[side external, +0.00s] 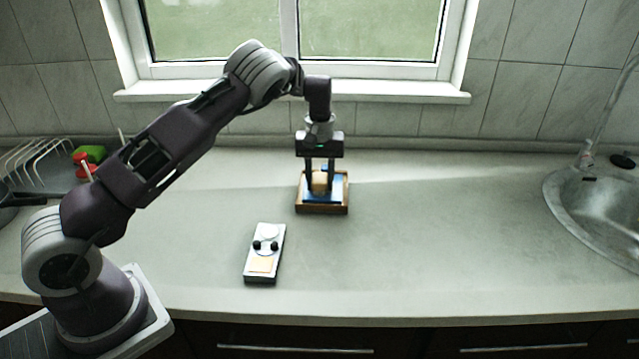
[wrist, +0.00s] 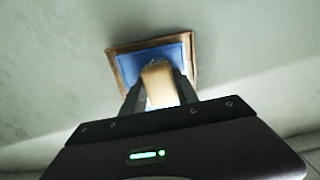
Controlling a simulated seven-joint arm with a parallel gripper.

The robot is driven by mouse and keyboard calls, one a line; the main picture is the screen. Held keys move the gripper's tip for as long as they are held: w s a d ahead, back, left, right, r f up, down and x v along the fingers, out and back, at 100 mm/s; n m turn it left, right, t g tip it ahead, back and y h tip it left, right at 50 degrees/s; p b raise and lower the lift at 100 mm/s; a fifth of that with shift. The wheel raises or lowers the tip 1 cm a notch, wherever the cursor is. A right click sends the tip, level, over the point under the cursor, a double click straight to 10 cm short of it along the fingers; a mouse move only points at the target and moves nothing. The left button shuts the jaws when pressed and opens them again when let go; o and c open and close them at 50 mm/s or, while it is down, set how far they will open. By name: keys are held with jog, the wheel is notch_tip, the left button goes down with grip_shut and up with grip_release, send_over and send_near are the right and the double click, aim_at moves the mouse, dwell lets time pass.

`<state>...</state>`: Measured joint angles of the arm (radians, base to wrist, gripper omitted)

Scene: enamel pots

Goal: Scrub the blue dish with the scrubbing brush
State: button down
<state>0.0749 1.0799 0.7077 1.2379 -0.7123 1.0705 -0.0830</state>
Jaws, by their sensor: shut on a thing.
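The blue dish (side external: 338,187) is square with a brown rim and sits on the counter below my gripper. It also shows in the wrist view (wrist: 128,67). My gripper (side external: 320,186) points straight down and is shut on the scrubbing brush (side external: 319,180), whose tan block (wrist: 158,84) shows between the fingers in the wrist view. The brush is over the inside of the dish. Its lower end looks pale in the wrist view, and I cannot tell whether it touches the dish floor.
A pale tray (side external: 251,276) with two dark knobs lies on the counter, nearer the front edge. A sink (side external: 600,205) is at the right. A wire rack (side external: 40,160) with red and green things stands at the left. The counter between dish and sink is clear.

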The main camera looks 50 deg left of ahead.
jog(key=w+a, duration=0.2)
jog(key=w, duration=0.1)
jog(key=shift+a, duration=0.4)
jog(key=shift+w+d, duration=0.45)
jog(key=shift+w, duration=0.05)
jog(key=shift+d, duration=0.25)
jog(key=shift+s+d, duration=2.1)
jog(key=shift+s, duration=0.25)
jog(key=shift+w+a+f, duration=0.1)
jog(key=shift+w+a, duration=2.1)
jog(key=shift+w, duration=0.1)
jog(key=shift+w+a+r, duration=0.1)
jog(key=shift+w+r, duration=0.05)
jog(key=shift+r, duration=0.05)
notch_tip(320, 180, up, 8)
